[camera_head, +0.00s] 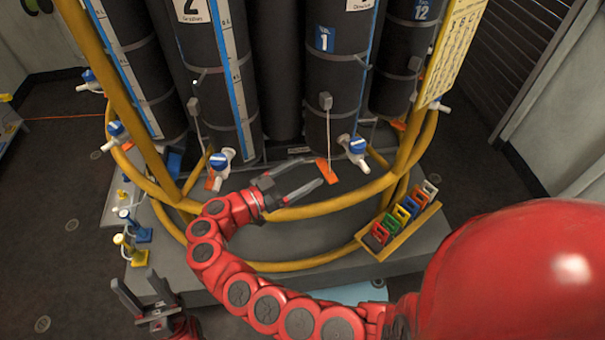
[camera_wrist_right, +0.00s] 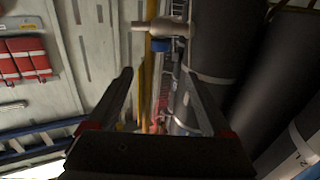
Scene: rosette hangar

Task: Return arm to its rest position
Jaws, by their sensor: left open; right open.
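My right arm reaches in from the lower right of the head view and curves to the left. Its right gripper (camera_head: 312,172) is open and empty, in front of the dark cylinders near the yellow rail (camera_head: 325,207). An orange tag (camera_head: 327,171) lies close to its fingertips; contact cannot be told. In the right wrist view the two fingers (camera_wrist_right: 158,78) are spread, with a blue-and-white valve (camera_wrist_right: 160,38) beyond them. My left gripper (camera_head: 135,280) is low at the left of the head view, open and empty.
Tall cylinders (camera_head: 331,75) with valves (camera_head: 356,148) stand inside the yellow frame. A rack of coloured blocks (camera_head: 407,232) is on the platform's right. Small yellow and blue valve stands (camera_head: 131,250) are on the left. Dark floor (camera_head: 50,210) lies open at far left.

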